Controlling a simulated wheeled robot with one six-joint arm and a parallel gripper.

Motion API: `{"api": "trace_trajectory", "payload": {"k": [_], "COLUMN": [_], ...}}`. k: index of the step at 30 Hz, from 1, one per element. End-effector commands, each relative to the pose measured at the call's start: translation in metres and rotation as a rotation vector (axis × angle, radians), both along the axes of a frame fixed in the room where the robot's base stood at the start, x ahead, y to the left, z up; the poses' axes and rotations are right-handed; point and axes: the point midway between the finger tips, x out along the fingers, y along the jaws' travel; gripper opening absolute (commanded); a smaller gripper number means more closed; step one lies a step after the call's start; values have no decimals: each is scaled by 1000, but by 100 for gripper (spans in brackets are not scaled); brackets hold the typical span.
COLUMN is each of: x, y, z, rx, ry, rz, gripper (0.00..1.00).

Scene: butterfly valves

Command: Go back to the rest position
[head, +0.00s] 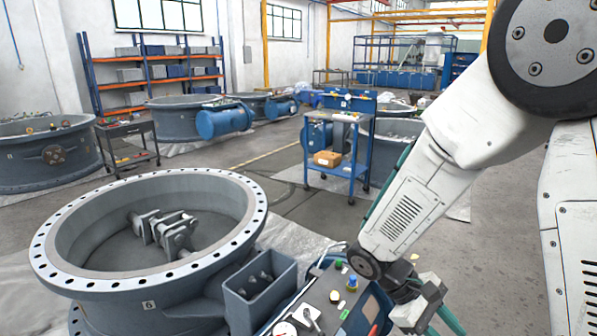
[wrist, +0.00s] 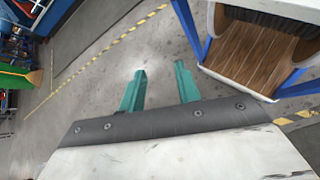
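My gripper (wrist: 160,68) shows in the wrist view with its two teal fingers apart and only grey floor seen between them. It holds nothing there. In the head view my gripper (head: 432,316) hangs at the bottom edge, right of the control box (head: 338,296) on the near valve. Its fingertips are partly cut off or hidden in that view. The near butterfly valve (head: 60,272), a large grey flanged ring marked 6, lies at the lower left. My arm comes down from the upper right.
A blue trolley (head: 345,165) with a cardboard box stands behind the valve. A dark cart (head: 128,150) and more valves (head: 185,120) stand farther back. In the wrist view, a blue-framed stand with a wooden surface (wrist: 255,62) is at upper right. Floor right of the trolley looks clear.

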Motion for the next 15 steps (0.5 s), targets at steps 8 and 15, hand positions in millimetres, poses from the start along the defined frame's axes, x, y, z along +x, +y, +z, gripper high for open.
{"api": "trace_trajectory", "payload": {"k": [8,15], "x": [-45,-79], "y": [11,21], "z": [61,104], "rx": [239,429], "ry": [-218,-424], "rz": [-246,-412], "gripper": [33,33]}}
